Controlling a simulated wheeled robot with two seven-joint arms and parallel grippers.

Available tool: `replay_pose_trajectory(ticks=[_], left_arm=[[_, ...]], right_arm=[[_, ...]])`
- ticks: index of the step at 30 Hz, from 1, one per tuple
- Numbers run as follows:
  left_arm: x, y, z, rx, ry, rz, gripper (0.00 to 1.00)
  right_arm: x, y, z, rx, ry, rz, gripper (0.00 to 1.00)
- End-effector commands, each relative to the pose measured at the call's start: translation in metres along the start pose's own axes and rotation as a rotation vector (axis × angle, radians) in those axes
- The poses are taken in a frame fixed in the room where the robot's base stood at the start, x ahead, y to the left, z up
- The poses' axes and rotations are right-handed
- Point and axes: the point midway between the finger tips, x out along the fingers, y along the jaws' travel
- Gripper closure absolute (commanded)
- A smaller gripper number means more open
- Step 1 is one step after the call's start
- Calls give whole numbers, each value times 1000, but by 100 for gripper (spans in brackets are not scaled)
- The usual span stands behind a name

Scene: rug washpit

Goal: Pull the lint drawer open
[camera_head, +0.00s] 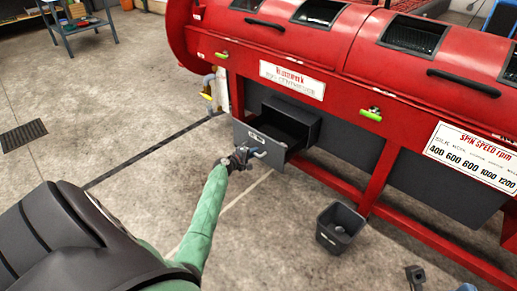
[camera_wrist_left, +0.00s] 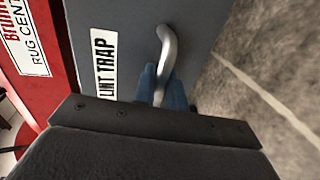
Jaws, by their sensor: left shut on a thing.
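The grey lint drawer (camera_head: 262,141) stands out from its housing under the red machine in the head view, and its inside shows dark. Its front (camera_wrist_left: 120,20) with the "LINT TRAP" label fills the upper middle of the left wrist view. My left gripper (camera_head: 243,155) is at the drawer front, shut on the silvery bar handle (camera_wrist_left: 166,50). In the left wrist view the blue fingertips (camera_wrist_left: 160,88) lie around the handle's lower part. My right gripper is not clearly visible; a small grey part at the head view's bottom right cannot be identified.
The red rug centrifuge (camera_head: 300,75) stands above the drawer on red legs (camera_head: 378,178). A dark bin (camera_head: 340,226) stands on the floor right of the drawer. A floor grate (camera_head: 22,135) lies far left. The concrete floor left of the drawer is mostly clear.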

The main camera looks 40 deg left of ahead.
Motion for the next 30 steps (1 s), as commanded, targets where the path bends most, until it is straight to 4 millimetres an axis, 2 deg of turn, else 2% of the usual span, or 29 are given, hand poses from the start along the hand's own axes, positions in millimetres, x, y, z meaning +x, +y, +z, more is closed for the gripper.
replay_pose_trajectory(ticks=[14, 15, 17, 26, 30], left_arm=[[-6, -2, 0, -1, 0, -1, 100], [-6, -2, 0, -1, 0, -1, 84], [-6, -2, 0, -1, 0, -1, 72], [-7, -2, 0, 0, 0, 0, 71], [-16, -1, 0, 0, 0, 0, 71]], right_arm=[[1, 0, 1, -1, -2, 2, 64], [1, -1, 1, 0, -2, 2, 64], [1, -1, 1, 0, -2, 3, 64], [1, -1, 1, 1, -3, 3, 64], [3, -1, 0, -1, -2, 1, 64]])
